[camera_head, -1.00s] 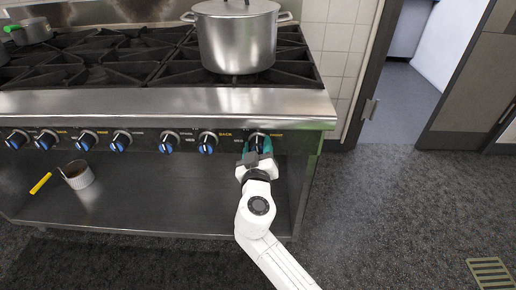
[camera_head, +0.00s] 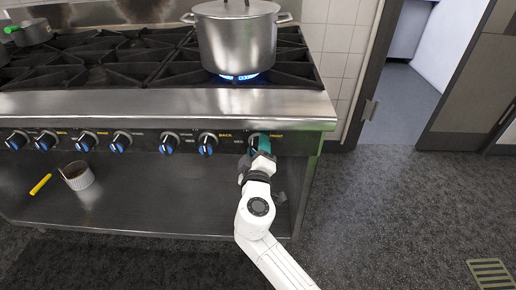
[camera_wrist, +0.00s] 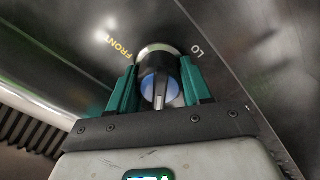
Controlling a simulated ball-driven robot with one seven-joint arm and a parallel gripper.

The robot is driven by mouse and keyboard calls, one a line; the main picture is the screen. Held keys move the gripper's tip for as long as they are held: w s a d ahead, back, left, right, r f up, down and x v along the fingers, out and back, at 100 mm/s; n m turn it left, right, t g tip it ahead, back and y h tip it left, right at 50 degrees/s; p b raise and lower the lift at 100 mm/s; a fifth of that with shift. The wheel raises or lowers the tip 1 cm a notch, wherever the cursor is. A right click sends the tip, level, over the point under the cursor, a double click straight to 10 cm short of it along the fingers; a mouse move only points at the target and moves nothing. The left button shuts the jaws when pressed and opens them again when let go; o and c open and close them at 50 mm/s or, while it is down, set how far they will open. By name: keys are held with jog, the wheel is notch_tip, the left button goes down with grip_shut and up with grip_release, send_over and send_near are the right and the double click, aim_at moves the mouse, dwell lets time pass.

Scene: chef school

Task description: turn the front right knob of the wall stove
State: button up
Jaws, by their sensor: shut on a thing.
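The wall stove (camera_head: 150,103) has a row of black knobs with blue faces on its front panel. The front right knob (camera_wrist: 160,84) is the rightmost one, with "FRONT" beside it. My gripper (camera_wrist: 158,88) has green fingers on both sides of this knob and is shut on it. In the head view my gripper (camera_head: 260,142) covers most of the knob. A blue flame (camera_head: 240,77) burns under the large lidded pot (camera_head: 237,42) on the front right burner.
A small pan (camera_head: 30,32) stands at the back left of the stove. The dark floor (camera_head: 400,210) to the right is clear, apart from a grate (camera_head: 491,272).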

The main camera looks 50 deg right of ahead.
jog(key=shift+w+a+r, duration=0.15)
jog(key=shift+a+r, duration=0.05)
jog(key=shift+r, duration=0.05)
jog(key=o, duration=0.8)
jog(key=shift+o, duration=1.3)
jog(key=shift+d+f, duration=0.1)
jog(key=shift+f, duration=0.05)
jog(key=v, duration=1.1)
jog(key=shift+d, duration=0.1)
